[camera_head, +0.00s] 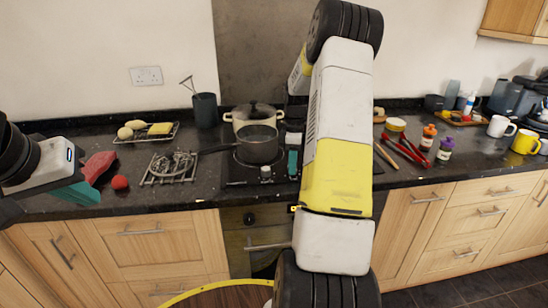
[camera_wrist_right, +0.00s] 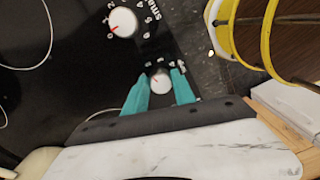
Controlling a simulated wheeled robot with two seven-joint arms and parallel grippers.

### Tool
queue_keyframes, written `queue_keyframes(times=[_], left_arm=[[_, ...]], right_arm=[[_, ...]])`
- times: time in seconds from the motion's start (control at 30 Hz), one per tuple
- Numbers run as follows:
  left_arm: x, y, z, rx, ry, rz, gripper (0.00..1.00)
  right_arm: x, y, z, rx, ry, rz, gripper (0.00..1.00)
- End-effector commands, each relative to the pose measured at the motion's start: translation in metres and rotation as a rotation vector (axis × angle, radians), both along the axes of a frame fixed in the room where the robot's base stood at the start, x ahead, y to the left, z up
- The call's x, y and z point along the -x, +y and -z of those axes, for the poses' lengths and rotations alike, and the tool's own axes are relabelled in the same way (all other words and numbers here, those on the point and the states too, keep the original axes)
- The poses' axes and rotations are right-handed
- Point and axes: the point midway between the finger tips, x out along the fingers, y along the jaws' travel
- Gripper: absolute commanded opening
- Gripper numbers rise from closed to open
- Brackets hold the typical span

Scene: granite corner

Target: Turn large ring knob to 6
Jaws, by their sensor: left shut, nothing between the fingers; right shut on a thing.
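A white knob (camera_wrist_right: 161,84) on the black hob stands between the teal fingers of my right gripper (camera_wrist_right: 159,90), in the right wrist view. The gripper is shut on it. The numbers around it are too small and partly covered to read its setting. A second white knob (camera_wrist_right: 122,22) with a red pointer and the word "SMALL" beside it sits farther up. In the head view, my right gripper (camera_head: 292,163) is low over the right part of the hob, its fingertips mostly hidden. My left gripper (camera_head: 76,194) is shut and empty at the left, above the counter's front edge.
A dark saucepan (camera_head: 257,146) and a lidded cream pot (camera_head: 253,115) stand on the hob. A wire trivet (camera_head: 170,168) and a red tomato (camera_head: 120,183) lie left of it. Bottles, red tongs (camera_head: 405,150) and mugs (camera_head: 501,126) occupy the right counter.

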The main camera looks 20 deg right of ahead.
Motion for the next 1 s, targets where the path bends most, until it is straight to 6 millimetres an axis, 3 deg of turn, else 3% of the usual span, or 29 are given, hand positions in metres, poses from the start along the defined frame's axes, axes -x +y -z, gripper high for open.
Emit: queue_keyframes(times=[1.0], left_arm=[[0.0,0.0,0.0,0.0,0.0,0.0,0.0]], right_arm=[[0.0011,0.0025,-0.0012,-0.001,-0.003,0.961,0.0]])
